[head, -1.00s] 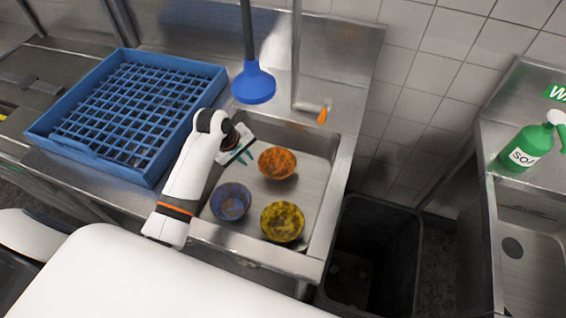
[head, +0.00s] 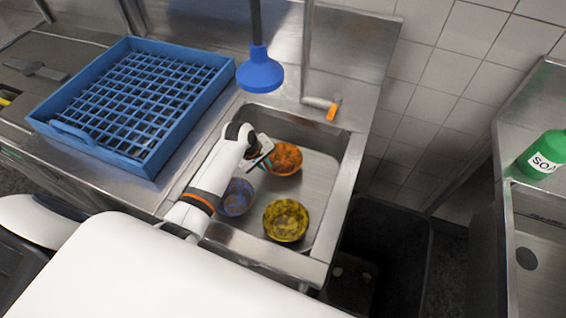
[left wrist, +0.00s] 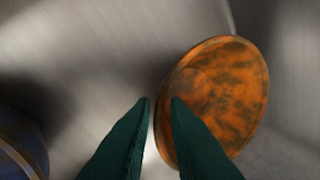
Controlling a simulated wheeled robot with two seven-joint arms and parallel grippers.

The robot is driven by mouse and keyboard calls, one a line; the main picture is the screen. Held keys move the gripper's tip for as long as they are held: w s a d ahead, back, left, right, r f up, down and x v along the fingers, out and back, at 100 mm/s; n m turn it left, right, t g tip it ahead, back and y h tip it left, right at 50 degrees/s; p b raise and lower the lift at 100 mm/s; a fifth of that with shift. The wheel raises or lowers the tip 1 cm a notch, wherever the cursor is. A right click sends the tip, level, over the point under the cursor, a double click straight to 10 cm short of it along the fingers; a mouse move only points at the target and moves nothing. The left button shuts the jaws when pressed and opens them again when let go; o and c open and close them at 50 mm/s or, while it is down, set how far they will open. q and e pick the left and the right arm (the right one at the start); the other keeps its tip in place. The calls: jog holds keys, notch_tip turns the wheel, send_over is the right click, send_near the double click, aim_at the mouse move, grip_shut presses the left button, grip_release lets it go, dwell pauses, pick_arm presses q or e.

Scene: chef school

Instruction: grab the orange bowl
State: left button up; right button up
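The orange bowl (head: 287,157), mottled with dark stains, sits in the sink basin towards its back. In the left wrist view the bowl (left wrist: 225,90) fills the right of centre. My left gripper (head: 264,160) is at the bowl's left side. In the left wrist view its two green fingers (left wrist: 160,100) stand apart, with the bowl's near left rim between them. A gap shows between the left finger and the rim, so the gripper looks open. My right gripper is not in view.
A stained blue bowl (head: 237,198) and a yellow bowl (head: 286,220) sit nearer in the basin (head: 325,185). A blue rack (head: 60,128) stands on the left counter. A blue spray head (head: 260,72) hangs above, near a faucet (head: 322,105). A soap bottle (head: 541,155) is far right.

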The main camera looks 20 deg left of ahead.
aim_at(283, 163)
pick_arm(q)
jog(key=shift+d+x, duration=0.1)
jog(key=shift+x, duration=0.95)
jog(key=shift+d+x, duration=0.15)
jog(key=shift+x, duration=0.9)
jog(key=shift+r, duration=0.1)
grip_shut()
